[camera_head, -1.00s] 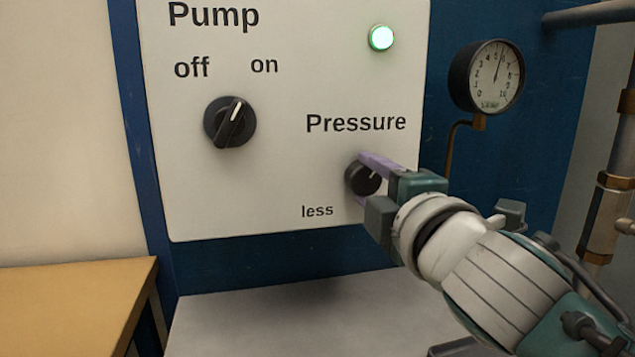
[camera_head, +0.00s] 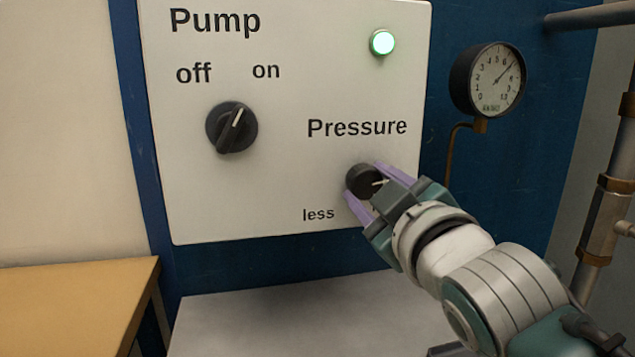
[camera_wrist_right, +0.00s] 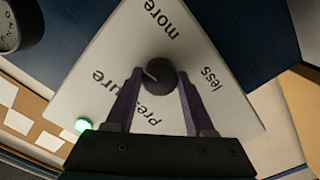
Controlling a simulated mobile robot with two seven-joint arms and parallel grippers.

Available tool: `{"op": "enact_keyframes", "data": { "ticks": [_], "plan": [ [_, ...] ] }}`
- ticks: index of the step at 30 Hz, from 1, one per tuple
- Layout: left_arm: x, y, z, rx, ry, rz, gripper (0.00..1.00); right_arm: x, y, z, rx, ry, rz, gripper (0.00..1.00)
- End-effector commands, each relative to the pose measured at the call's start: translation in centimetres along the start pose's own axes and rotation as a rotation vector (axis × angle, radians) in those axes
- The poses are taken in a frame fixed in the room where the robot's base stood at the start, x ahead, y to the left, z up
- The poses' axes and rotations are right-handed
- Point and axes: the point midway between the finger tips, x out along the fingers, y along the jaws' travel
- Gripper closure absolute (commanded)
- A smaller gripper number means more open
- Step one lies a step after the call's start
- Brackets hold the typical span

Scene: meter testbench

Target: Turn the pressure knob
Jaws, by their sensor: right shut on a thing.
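The black pressure knob (camera_head: 362,181) sits on the white panel (camera_head: 285,185) below the word "Pressure". Its pale pointer mark points to the right in the head view. My right gripper (camera_head: 370,188) is shut on the knob, with one purple finger on either side of it. In the right wrist view the knob (camera_wrist_right: 160,75) sits between the tips of the two fingers (camera_wrist_right: 158,92). The pressure gauge (camera_head: 490,79) at the right has its needle pointing to the upper right. My left gripper is not in view.
The pump knob (camera_head: 232,127) is on the panel's left, its pointer toward "on". A green lamp (camera_head: 382,42) is lit. A grey surface (camera_head: 300,320) lies below the panel, a wooden table (camera_head: 75,305) at lower left. Pipes (camera_head: 608,190) stand at the right.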

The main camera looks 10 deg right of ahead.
Motion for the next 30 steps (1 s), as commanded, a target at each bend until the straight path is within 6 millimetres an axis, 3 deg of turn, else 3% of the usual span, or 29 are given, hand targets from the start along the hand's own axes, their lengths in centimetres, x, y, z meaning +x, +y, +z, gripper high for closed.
{"op": "enact_keyframes", "data": {
  "ticks": [21,22,30],
  "plan": [
    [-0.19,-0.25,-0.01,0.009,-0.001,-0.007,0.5,0.0,-0.01,-0.06,0.077,0.002,0.0,1.0],
    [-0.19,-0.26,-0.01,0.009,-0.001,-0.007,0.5,0.0,-0.01,-0.06,0.077,0.002,0.0,0.44],
    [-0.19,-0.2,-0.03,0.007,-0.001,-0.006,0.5,0.0,-0.01,-0.03,0.076,0.001,0.0,0.16]
  ]
}}
